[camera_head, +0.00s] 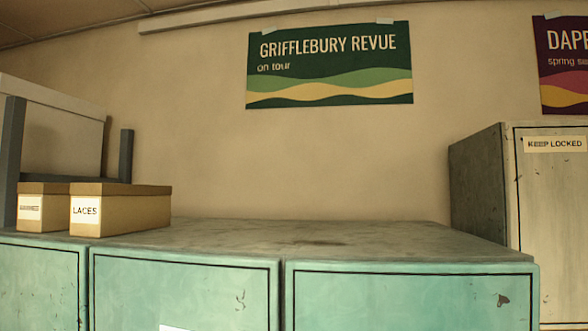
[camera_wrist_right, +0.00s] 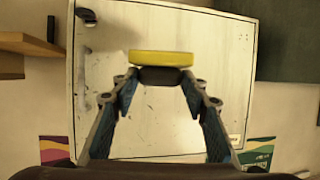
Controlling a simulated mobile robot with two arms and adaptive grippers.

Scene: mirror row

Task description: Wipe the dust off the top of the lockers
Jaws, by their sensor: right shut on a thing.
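The low green lockers (camera_head: 185,290) stand across the front of the head view. Their top (camera_head: 400,238) looks greyish and mottled, with a darker smudge (camera_head: 325,242) near the middle; how much is dust I cannot tell. My right gripper (camera_wrist_right: 160,80) is shut on a yellow and dark block (camera_wrist_right: 160,58), like a sponge, held between its fingertips. Behind it in the wrist view is a pale locker door (camera_wrist_right: 160,120). The right gripper is outside the head view, and the locker top cannot be made out in the wrist view. My left gripper is in neither view.
Two tan boxes (camera_head: 140,212), one marked LACES, sit at the left of the top, by a dark-framed stand (camera_head: 12,150). A taller locker (camera_head: 555,200) marked KEEP LOCKED rises at the right. The wall with posters (camera_head: 330,80) is behind. The middle of the top is clear.

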